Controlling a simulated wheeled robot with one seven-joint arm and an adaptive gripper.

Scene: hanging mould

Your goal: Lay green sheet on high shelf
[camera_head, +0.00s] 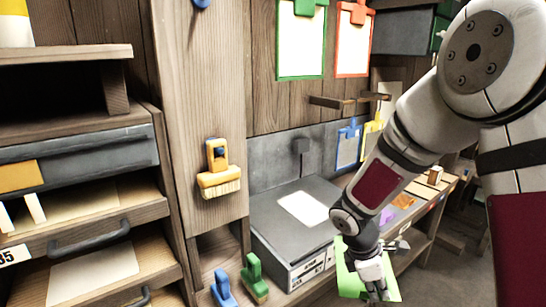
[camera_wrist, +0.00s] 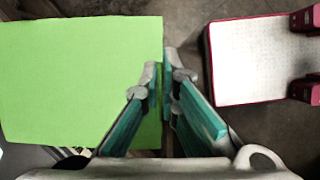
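The green sheet (camera_head: 346,276) is low in the head view, right of the grey box, partly hidden by my gripper (camera_head: 376,288). In the wrist view the bright flat sheet (camera_wrist: 75,80) fills the left side. Its right edge lies at my gripper's fingertips (camera_wrist: 164,72), which are close together. My gripper appears shut on that edge, though the contact itself is partly hidden by the fingers. The highest wooden shelf in view (camera_head: 75,53) is at the upper left, far from my gripper.
A yellow-and-white container (camera_head: 15,25) stands on that shelf. Below are a grey drawer (camera_head: 85,155) and pale sheets on lower shelves. A yellow brush (camera_head: 219,182) hangs on the wooden post. A grey box (camera_head: 290,215) stands mid-view. Green (camera_head: 301,45) and red (camera_head: 353,40) framed boards hang behind.

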